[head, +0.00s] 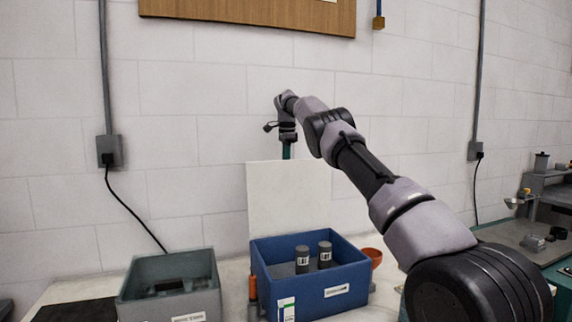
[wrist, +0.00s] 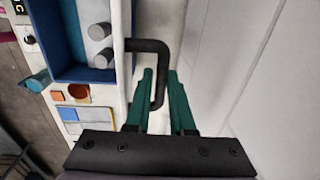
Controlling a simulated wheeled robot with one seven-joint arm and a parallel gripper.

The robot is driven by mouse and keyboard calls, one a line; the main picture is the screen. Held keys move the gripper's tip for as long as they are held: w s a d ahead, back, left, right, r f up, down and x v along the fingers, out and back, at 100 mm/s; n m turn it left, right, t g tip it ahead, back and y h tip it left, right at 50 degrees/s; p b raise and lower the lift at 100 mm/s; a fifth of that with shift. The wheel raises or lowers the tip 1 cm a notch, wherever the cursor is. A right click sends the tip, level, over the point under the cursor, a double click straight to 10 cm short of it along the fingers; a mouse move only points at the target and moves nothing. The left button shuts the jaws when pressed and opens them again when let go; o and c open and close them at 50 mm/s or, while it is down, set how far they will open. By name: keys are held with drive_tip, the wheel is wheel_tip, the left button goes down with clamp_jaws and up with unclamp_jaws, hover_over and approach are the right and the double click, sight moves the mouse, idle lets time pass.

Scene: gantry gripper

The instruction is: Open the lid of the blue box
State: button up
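The blue box (head: 318,291) stands on the table in the head view, open at the top. Its pale lid (head: 288,198) stands upright at the box's back edge. My gripper (head: 288,152) is at the lid's top, partly hidden behind it. In the wrist view the lid shows nearly edge-on, with a black U-shaped handle (wrist: 160,62) sticking out from it. My gripper's green fingers (wrist: 160,80) stand on both sides of the handle's bar and appear closed on it. The blue box (wrist: 70,72) is on the lid's other side.
Two grey cylinders (head: 302,259) (head: 325,254) stand inside the box. A grey-green bin (head: 170,300) is to its left. An orange cup (head: 373,257) is close on the right. The wall (wrist: 250,80) is close to my gripper.

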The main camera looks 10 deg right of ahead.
drive_tip(key=shift+o, duration=1.2)
drive_tip(key=shift+s, duration=0.1)
